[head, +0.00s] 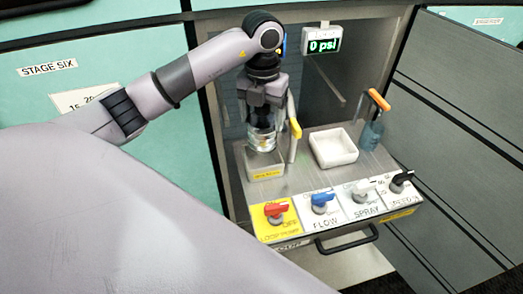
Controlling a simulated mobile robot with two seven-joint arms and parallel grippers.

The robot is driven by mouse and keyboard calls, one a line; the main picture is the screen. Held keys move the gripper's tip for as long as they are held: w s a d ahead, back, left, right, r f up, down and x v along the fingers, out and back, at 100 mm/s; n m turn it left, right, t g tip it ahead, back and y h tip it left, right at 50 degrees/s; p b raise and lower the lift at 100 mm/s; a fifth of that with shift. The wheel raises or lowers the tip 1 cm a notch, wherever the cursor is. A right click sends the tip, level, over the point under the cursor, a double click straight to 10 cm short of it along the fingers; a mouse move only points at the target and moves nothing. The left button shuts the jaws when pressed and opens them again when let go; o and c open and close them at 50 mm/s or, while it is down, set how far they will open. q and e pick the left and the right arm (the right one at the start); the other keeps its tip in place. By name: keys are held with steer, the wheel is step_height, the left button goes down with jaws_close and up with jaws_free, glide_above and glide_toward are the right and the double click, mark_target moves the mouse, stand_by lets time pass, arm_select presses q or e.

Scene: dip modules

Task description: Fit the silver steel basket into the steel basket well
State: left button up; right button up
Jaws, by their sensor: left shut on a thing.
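The silver steel basket (263,138) is a small shiny cylinder, upright, below my left gripper (262,122). My left gripper points down and is shut on it. The steel basket well (267,172) is a square metal block with a yellow label on its front, at the left of the steel counter. The basket is directly over the well's opening and overlaps its back part in the picture. I cannot tell whether its lower end is inside the opening or just above it. My right gripper is out of view.
A yellow handle (294,140) stands close to the right of my left gripper. A white square tray (333,148) and a blue container with an orange handle (370,134) are further right. Several knobs (322,202) line the counter's front. A display (324,46) reads 0 psi.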

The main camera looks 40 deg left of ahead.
mark_target(262, 140)
arm_select(q)
step_height(262, 140, down, 8)
steer(key=shift+r, duration=0.15)
stand_by(0.3)
steer(key=o, duration=1.3)
step_height(262, 140, up, 12)
